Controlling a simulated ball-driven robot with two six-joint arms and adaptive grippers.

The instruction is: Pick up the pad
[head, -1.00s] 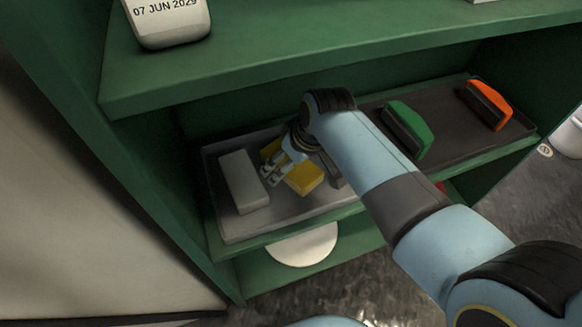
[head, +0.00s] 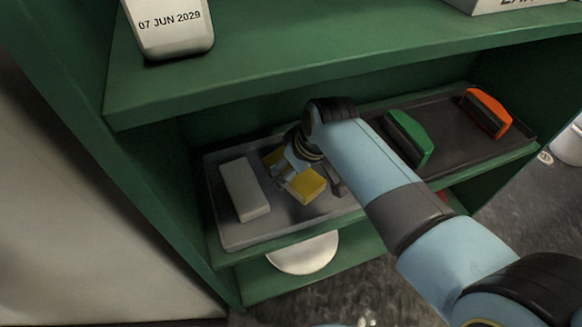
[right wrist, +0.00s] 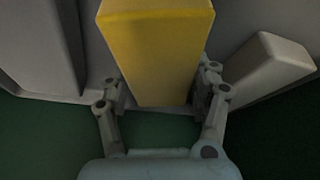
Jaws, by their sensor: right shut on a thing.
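The yellow block (head: 309,187), which I take to be the pad, is in the grey tray (head: 238,239) on the middle shelf. My right gripper (head: 283,175) reaches in from the right and is shut on it, partly covering it. In the right wrist view the yellow block (right wrist: 155,50) stands between the two fingers of the right gripper (right wrist: 160,92). Whether it is clear of the tray floor I cannot tell. My left gripper is not in view.
A whitish block (head: 245,190) lies in the tray left of the yellow one. A dark tray (head: 460,150) with a green-backed block (head: 408,135) and an orange-backed block (head: 487,112) is to the right. The green upper shelf (head: 300,55) overhangs the tray.

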